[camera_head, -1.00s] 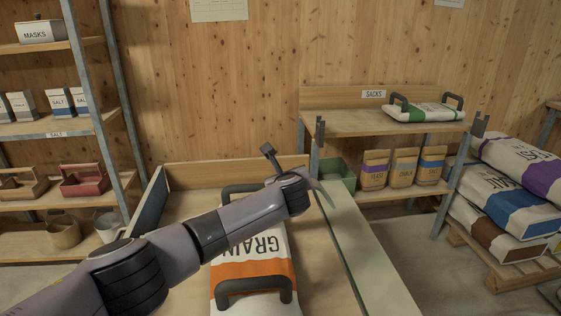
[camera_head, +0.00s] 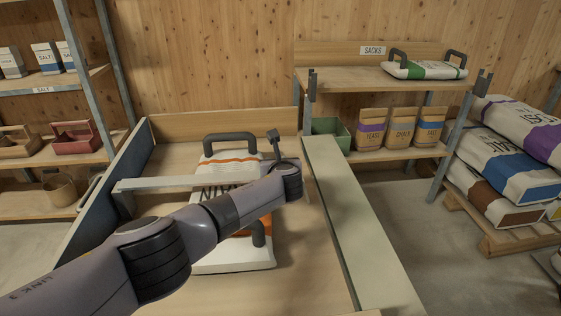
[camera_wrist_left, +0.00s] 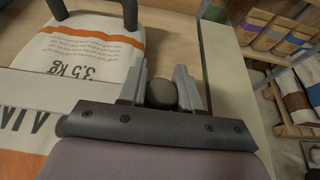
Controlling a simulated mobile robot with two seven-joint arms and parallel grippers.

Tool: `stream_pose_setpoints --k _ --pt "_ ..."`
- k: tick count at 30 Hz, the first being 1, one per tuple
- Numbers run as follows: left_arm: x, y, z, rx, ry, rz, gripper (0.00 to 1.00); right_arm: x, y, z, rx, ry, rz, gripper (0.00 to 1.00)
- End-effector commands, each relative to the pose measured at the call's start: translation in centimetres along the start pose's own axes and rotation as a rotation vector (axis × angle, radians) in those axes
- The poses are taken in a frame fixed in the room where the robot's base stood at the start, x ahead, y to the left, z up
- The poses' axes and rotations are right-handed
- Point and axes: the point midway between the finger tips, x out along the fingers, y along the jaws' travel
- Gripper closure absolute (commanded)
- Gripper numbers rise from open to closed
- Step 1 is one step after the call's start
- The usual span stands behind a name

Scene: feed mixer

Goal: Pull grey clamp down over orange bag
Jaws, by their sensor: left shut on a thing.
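The orange-banded white bag (camera_head: 228,263) lies flat in a wooden bay, with a dark handle at each end. Its upper part, marked "3.5 kg", shows in the left wrist view (camera_wrist_left: 95,62). The grey clamp (camera_head: 160,184) is a flat bar stretching from the bay's left wall across the bag; I cannot tell whether it presses on it. My left gripper (camera_wrist_left: 160,78) is shut on the clamp's round dark knob (camera_wrist_left: 162,95), which sits between its fingers at the right of the bag. In the head view my left arm hides the knob and part of the bag. My right gripper is out of view.
A dark board (camera_head: 100,210) edges the bay on the left and a pale ledge (camera_head: 360,240) on the right. Behind stand a sacks shelf (camera_head: 345,83) and a green bin (camera_head: 330,128). Stacked sacks (camera_head: 515,165) are at the far right.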

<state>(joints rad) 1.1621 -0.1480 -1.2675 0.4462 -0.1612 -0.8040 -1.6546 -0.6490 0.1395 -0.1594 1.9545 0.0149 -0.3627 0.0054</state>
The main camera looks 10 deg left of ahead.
Motion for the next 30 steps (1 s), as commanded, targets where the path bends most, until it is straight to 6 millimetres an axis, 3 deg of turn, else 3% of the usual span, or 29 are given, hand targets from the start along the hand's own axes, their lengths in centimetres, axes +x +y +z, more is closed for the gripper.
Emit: stream_pose_setpoints --k 14,15,16,30 --pt "0.18 0.14 -0.90 0.011 0.008 0.001 1.00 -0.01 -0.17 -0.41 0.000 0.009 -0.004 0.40" --pt "0.18 0.15 -0.96 0.011 0.009 0.001 0.54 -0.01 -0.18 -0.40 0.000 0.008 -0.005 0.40" --pt "0.18 0.15 -0.96 0.011 0.009 0.001 0.44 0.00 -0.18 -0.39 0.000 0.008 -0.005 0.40" --pt "-0.42 0.03 -0.55 0.010 0.008 0.000 0.42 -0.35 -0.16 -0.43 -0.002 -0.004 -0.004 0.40"
